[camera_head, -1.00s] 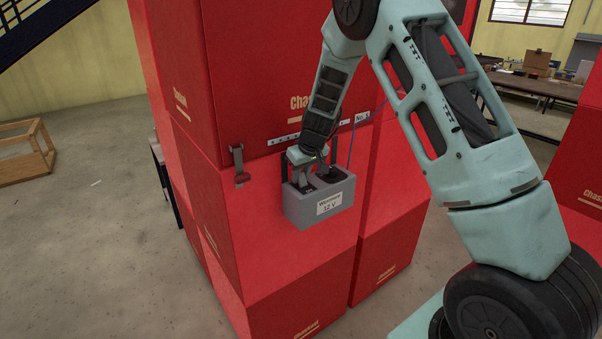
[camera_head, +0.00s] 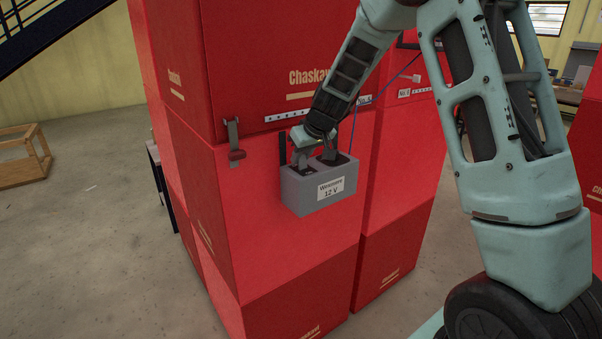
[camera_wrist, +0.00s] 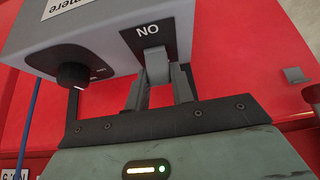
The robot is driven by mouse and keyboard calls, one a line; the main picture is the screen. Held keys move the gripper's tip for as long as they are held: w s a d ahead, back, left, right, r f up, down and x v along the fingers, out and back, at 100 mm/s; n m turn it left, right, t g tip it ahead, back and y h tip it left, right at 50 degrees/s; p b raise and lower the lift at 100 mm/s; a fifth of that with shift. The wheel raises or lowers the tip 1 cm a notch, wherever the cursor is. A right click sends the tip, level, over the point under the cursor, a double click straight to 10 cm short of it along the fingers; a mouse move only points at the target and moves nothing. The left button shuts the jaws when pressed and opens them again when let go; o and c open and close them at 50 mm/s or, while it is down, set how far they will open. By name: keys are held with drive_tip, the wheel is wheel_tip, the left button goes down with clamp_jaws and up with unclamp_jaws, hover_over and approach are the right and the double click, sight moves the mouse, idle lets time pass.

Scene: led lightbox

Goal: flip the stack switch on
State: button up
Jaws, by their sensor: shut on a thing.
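A grey switch box (camera_head: 325,200) with a white "12 V" label is mounted on the front of a red stack. In the wrist view the box (camera_wrist: 105,25) appears upside down. A grey lever (camera_wrist: 155,64) stands at a black plate marked "ON", which reads inverted there. My gripper (camera_wrist: 161,80) is shut on this lever, with one finger on each side. In the head view my gripper (camera_head: 317,155) reaches down to the top of the box, and the lever is hard to make out. A black round knob (camera_wrist: 73,76) is beside the lever.
Red "Chaskavi" blocks (camera_head: 255,65) rise behind and around the box. A latch (camera_head: 235,142) hangs left of it. A thin blue cable (camera_head: 373,97) runs up to the right. Bare floor (camera_head: 90,215) lies to the left, with a wooden crate (camera_head: 22,163).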

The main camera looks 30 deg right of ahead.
drive_tip(key=shift+s+d+f+t+b, duration=0.2)
drive_tip(key=shift+t+b, duration=0.6)
drive_tip(key=shift+b, duration=3.55)
drive_tip(key=shift+s+a+f+t+b, duration=0.15)
drive_tip(key=shift+s+t+b, duration=0.45)
drive_tip(key=shift+b, duration=3.75)
drive_tip(key=shift+s+d+f+t+b, duration=0.15)
drive_tip(key=shift+t+b, duration=0.85)
drive_tip(key=shift+b, duration=3.35)
drive_tip(key=shift+a+f+b, duration=0.1)
drive_tip(key=shift+a+b, duration=0.05)
drive_tip(key=shift+b, duration=0.8)
drive_tip(key=t+b, duration=0.1)
drive_tip(key=b, duration=0.4)
drive_tip(key=shift+s, duration=0.1)
drive_tip(key=shift+s+r+t+b, duration=0.1)
drive_tip(key=shift+r+t+b, duration=0.4)
drive_tip(key=shift+b, duration=0.9)
drive_tip(key=o, duration=1)
